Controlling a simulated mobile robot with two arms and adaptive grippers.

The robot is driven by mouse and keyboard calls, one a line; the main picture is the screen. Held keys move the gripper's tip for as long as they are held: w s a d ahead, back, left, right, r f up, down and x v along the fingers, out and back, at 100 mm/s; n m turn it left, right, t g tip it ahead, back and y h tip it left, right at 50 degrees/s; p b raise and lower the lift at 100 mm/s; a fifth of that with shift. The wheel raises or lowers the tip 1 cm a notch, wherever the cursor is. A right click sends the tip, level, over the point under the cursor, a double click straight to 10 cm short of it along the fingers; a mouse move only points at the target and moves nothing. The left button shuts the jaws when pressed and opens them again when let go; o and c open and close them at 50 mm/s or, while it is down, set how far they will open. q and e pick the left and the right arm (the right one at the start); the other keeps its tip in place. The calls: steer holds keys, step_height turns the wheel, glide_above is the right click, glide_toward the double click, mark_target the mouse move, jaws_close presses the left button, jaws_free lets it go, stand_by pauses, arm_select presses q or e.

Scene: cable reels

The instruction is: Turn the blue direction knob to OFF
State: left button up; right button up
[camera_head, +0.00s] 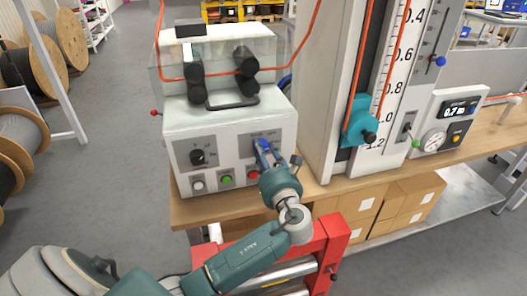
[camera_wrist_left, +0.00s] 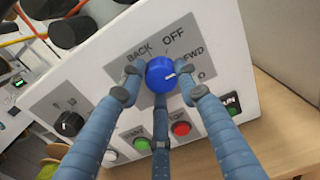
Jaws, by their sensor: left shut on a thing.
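The blue direction knob (camera_wrist_left: 160,74) sits on a grey plate marked BACK, OFF and FWD on the front of the white machine (camera_head: 228,125). Its white mark points right and slightly up in the left wrist view, nearer FWD than OFF. My left gripper (camera_wrist_left: 160,82) has its fingers closed around the knob, one on each side and one below. In the head view my left gripper (camera_head: 264,151) reaches the panel and mostly hides the knob. My right gripper is not in view.
A black knob (camera_head: 198,157) is left on the panel. Below are a white button (camera_head: 198,183), a green button (camera_head: 227,179) and a red button (camera_head: 253,174). An orange cable (camera_head: 305,50) runs above. A tall gauge column (camera_head: 318,100) stands close on the right.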

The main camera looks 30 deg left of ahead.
arm_select(q)
steer(key=shift+r, duration=0.2)
steer(key=n+b, duration=0.2)
steer(key=n, duration=0.6)
steer(key=shift+a+r+n, duration=0.1)
steer(key=shift+n, duration=0.2)
steer(key=shift+c, duration=0.2)
steer(key=o, duration=1.2)
steer(key=shift+c, duration=0.2)
steer(key=shift+s, duration=0.15)
